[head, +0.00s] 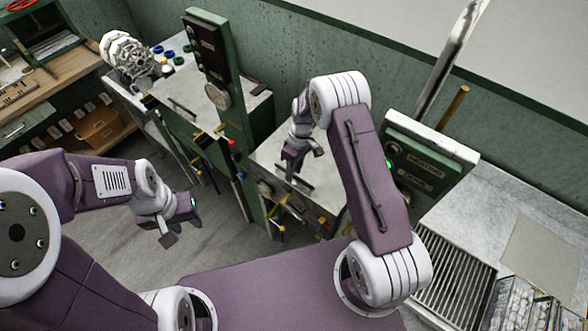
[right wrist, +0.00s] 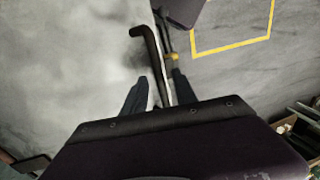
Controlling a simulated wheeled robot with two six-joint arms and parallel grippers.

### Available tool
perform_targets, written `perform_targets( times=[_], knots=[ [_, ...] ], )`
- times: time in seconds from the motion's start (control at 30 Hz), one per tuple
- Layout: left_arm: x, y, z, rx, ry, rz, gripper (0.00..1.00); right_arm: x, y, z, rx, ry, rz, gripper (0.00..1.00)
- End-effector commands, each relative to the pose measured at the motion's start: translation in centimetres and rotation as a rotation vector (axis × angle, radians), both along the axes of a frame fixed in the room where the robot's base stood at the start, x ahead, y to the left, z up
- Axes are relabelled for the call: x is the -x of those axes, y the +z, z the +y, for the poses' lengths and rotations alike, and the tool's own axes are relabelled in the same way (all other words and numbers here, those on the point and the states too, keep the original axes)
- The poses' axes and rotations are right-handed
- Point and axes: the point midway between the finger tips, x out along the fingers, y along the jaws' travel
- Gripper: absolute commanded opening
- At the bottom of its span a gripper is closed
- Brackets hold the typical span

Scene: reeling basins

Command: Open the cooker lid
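The cooker's pale metal lid (head: 268,158) lies flat and closed on the cooker right of the green post. A dark bar handle (head: 293,180) is on it. My right gripper (head: 303,160) is just above that handle. In the right wrist view, the dark-ended handle (right wrist: 150,48) runs between the two dark fingers of my right gripper (right wrist: 160,92). The fingers stand apart, with a gap beside the bar. My left gripper (head: 180,225) hangs empty over the grey floor, well away from the cooker, and looks open.
A green post (head: 218,85) with knobs stands left of the cooker. Another pale lid (head: 210,102) with a bar handle lies beyond it. A green control box (head: 425,165) stands to the right. A wooden bench (head: 60,75) is at far left.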

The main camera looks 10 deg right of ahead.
Motion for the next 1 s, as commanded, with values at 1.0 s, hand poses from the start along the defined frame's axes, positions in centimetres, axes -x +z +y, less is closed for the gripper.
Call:
perform_targets(
  times=[1.0],
  knots=[
    [-0.01,-0.01,0.0,0.0,0.0,0.0,0.36,0.07,0.04,-0.07,0.001,0.001,0.003,0.0]
  ],
)
